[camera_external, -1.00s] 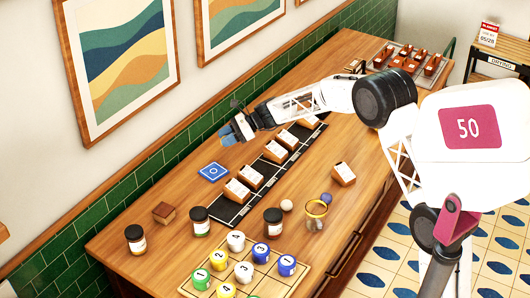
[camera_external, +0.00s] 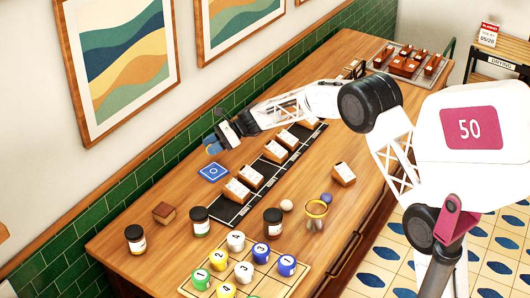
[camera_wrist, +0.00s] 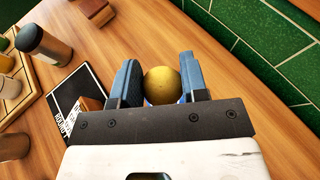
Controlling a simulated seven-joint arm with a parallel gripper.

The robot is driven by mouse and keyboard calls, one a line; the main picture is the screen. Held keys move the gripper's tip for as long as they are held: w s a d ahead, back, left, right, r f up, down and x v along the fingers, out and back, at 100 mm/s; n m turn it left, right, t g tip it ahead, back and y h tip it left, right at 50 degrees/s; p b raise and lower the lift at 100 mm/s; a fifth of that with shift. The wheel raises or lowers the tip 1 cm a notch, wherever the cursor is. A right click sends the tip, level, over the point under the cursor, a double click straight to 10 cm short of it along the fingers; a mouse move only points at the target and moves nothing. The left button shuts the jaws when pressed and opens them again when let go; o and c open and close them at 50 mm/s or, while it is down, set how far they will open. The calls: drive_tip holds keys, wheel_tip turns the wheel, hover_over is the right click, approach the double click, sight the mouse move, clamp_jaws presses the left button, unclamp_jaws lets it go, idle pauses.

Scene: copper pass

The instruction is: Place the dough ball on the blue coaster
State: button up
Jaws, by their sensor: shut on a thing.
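My gripper (camera_external: 213,146) is beside the far edge of the blue coaster (camera_external: 214,172) in the external view, with its blue fingertips low over the table. In the wrist view my gripper (camera_wrist: 160,82) is shut on a tan dough ball (camera_wrist: 166,85), held between the two blue fingers. The ball cannot be made out in the external view. The coaster lies flat and bare on the wood, with a white mark on it. A little blue shows just under the ball in the wrist view, probably the coaster.
A black strip (camera_external: 222,209) with white-topped blocks runs beside the coaster. Dark jars (camera_external: 200,221), a brown block (camera_external: 163,212) and a board of numbered cups stand nearer. Green tiles line the wall.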

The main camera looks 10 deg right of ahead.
hover_over(214, 171)
drive_tip(key=shift+f, duration=2.1)
drive_tip(key=shift+f, duration=0.15)
drive_tip(key=shift+f, duration=1.75)
drive_tip(key=shift+f, duration=0.1)
drive_tip(key=o, duration=0.9)
drive_tip(key=v, duration=1.2)
